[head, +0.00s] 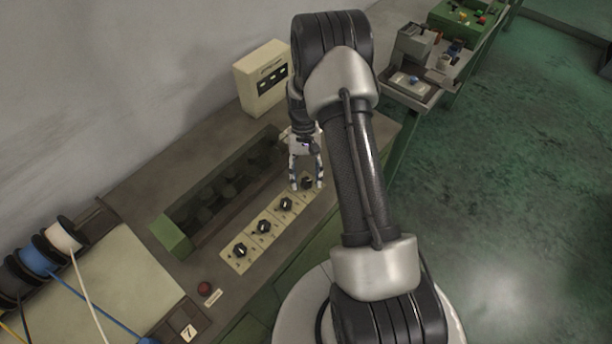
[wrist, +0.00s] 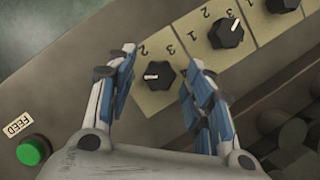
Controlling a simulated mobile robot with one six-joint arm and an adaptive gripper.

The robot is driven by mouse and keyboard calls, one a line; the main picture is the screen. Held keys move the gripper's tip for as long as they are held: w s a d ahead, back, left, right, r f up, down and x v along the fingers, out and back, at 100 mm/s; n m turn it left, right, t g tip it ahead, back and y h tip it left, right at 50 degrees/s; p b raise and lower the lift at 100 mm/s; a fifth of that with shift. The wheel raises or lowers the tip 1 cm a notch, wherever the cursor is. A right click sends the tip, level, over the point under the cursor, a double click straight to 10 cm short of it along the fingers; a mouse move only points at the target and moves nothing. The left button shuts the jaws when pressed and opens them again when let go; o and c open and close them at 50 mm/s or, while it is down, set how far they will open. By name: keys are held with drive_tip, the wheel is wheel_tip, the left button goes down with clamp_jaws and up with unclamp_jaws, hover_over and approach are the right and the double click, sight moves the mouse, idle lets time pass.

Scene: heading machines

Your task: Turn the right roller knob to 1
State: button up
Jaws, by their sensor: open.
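The right roller knob (head: 307,183) is black and stands at the far right end of the row on the pale panel. My gripper (head: 306,187) is over it, open, with fingers on either side. In the wrist view, the knob (wrist: 158,77) sits between the spread fingers of my gripper (wrist: 159,62); contact cannot be made out. Its white pointer mark points left, toward the left finger. The digits 2 and 3 show above the knob; any digit to its left is hidden by that finger.
A neighbouring knob (wrist: 226,33) stands close by on the same strip. A green button (wrist: 33,150) lies beside a FEED label (wrist: 18,124). A dark roller trough (head: 225,185) runs behind the knobs, and a cream box (head: 262,78) stands at the back.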

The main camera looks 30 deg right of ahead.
drive_tip(key=v, duration=1.2)
drive_tip(key=s+a+r+n+t+h, duration=0.15)
drive_tip(key=s+a+r, duration=0.25)
drive_tip(key=r, duration=0.5)
drive_tip(key=s+a+r+n+t, duration=0.1)
drive_tip(key=s+a+r+t, duration=0.25)
drive_tip(key=r, duration=0.65)
drive_tip(key=s+a+r+n+t, duration=0.1)
drive_tip(key=s+a+t, duration=0.1)
drive_tip(key=s, duration=0.6)
drive_tip(key=s+a+r+n+t+b, duration=0.1)
drive_tip(key=s+a, duration=0.4)
drive_tip(key=s, duration=0.4)
drive_tip(key=shift+r+t, duration=0.3)
drive_tip(key=shift+t, duration=0.1)
